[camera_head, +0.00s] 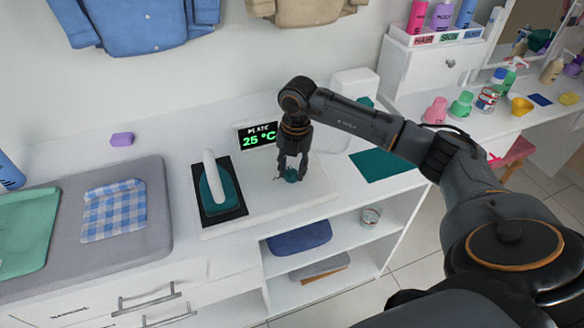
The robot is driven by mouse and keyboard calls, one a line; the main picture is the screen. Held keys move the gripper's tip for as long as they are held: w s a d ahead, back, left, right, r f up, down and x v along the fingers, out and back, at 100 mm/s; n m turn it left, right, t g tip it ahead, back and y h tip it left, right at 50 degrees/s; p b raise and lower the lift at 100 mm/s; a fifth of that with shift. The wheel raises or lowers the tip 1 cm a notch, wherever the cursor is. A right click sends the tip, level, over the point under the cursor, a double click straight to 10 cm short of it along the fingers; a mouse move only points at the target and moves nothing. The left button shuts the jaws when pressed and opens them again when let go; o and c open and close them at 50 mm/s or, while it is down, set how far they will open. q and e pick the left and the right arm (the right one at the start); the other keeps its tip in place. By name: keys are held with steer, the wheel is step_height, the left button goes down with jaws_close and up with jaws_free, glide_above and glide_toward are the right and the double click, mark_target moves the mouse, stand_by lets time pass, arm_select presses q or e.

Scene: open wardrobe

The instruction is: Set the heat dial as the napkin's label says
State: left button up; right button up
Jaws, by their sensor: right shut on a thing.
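The heat dial (291,175) is a small teal knob on the white base (315,188) at the middle of the counter. My right gripper (290,172) points down at the dial and is shut on it; its fingers partly hide the knob. A display (259,137) behind it reads "PLATE 25 °C" in green. A teal and white iron (218,185) stands on a black plate left of the dial. A blue and white checked napkin (113,210) lies on the grey mat; I see no readable label on it. My left gripper is not in view.
The grey ironing mat (150,235) fills the left of the counter, with a green cloth (25,230) on it. A purple block (122,139) lies near the wall. A teal sheet (385,164) lies right of the base. Open shelves below hold folded cloths and a can (370,216).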

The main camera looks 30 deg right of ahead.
mark_target(295, 173)
stand_by(0.4)
steer(key=o, duration=1.1)
steer(key=shift+o, duration=0.2)
steer(key=shift+r, duration=0.15)
step_height(295, 173, up, 12)
steer(key=shift+s+d, duration=0.25)
steer(key=shift+f, duration=0.2)
